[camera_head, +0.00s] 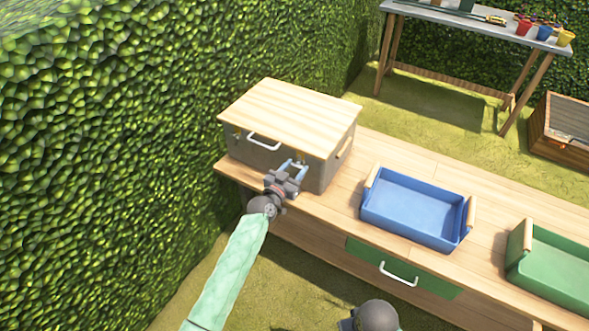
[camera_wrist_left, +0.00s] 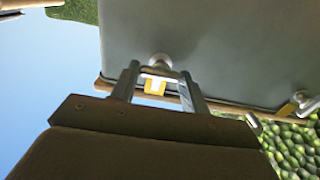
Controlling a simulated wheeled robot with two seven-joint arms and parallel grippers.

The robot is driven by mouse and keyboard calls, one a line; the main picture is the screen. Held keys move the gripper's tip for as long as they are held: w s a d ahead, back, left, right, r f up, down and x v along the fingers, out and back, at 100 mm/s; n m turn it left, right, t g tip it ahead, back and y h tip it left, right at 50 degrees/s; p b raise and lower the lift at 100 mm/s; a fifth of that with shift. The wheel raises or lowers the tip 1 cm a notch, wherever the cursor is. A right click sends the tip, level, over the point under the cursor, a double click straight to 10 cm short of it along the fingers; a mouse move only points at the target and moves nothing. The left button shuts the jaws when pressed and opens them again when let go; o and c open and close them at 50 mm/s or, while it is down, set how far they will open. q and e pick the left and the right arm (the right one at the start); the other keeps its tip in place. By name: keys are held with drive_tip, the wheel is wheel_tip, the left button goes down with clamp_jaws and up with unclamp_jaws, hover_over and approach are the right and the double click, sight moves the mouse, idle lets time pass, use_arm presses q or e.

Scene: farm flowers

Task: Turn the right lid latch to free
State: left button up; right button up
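The grey box (camera_head: 268,158) with a pale wooden lid (camera_head: 290,112) stands at the left end of the wooden bench. The lid looks closed. My left gripper (camera_head: 295,165) is at the right part of the box's front, just under the lid edge. I see a gap between fingers and latch; contact is unclear. The left latch (camera_head: 237,134) shows near the box's left front corner.
A silver handle (camera_head: 264,142) sits at the lid's front, left of my gripper. A blue tray (camera_head: 412,235) and a green tray (camera_head: 520,262) stand right on the bench. A drawer with a white handle (camera_head: 398,274) is below. A tall hedge (camera_head: 110,150) borders the left.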

use_arm(q)
drive_tip(key=shift+c, duration=0.8)
